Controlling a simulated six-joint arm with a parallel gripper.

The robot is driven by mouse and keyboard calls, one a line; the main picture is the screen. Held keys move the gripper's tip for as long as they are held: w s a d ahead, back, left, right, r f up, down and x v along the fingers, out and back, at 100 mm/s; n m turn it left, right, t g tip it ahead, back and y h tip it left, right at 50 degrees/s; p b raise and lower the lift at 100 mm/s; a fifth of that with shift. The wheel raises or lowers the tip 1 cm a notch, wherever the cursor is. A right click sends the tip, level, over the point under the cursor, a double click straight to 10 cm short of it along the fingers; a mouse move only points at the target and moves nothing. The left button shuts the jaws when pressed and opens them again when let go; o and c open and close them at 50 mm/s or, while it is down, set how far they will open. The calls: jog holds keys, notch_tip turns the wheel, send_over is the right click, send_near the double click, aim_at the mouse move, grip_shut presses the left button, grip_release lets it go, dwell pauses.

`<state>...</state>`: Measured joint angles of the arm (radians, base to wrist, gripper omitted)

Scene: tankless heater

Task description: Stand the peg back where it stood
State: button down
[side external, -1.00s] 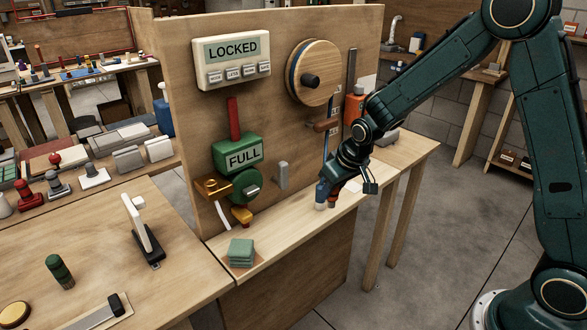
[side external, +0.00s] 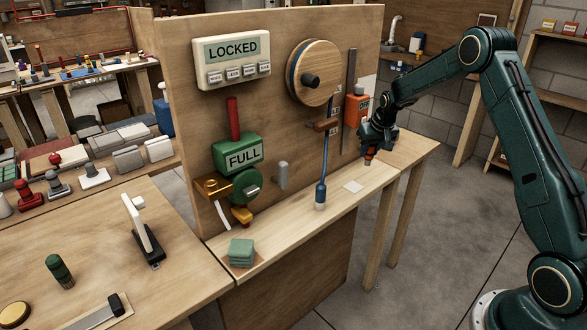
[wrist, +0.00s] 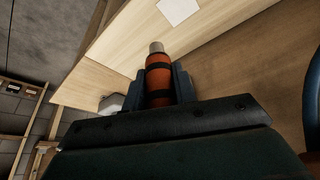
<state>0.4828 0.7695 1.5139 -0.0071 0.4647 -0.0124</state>
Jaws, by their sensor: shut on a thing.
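My gripper (side external: 371,150) is shut on the peg, which is orange with black bands and a pale grey tip. The peg (wrist: 158,78) shows between the two fingers in the wrist view, its tip pointing away from the wrist.
An orange box (side external: 357,109) is on the panel near my wrist. Green pads (side external: 241,252) lie at the ledge's left end. A grey object (wrist: 112,103) sits right of the panel.

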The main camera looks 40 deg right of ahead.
jog(key=shift+m, duration=0.3)
jog(key=d, duration=0.4)
jog(key=shift+s+f, duration=0.15)
jog(key=shift+f, duration=0.1)
jog(key=shift+f, duration=2.9)
jog(key=shift+f, duration=0.65)
jog(key=c, duration=1)
grip_release()
jog(key=shift+c, duration=0.2)
jog(key=shift+r, duration=0.1)
jog(key=v, duration=1.3)
jog(key=shift+a+r, duration=0.2)
jog(key=shift+r, duration=0.1)
jog(key=shift+s, duration=0.1)
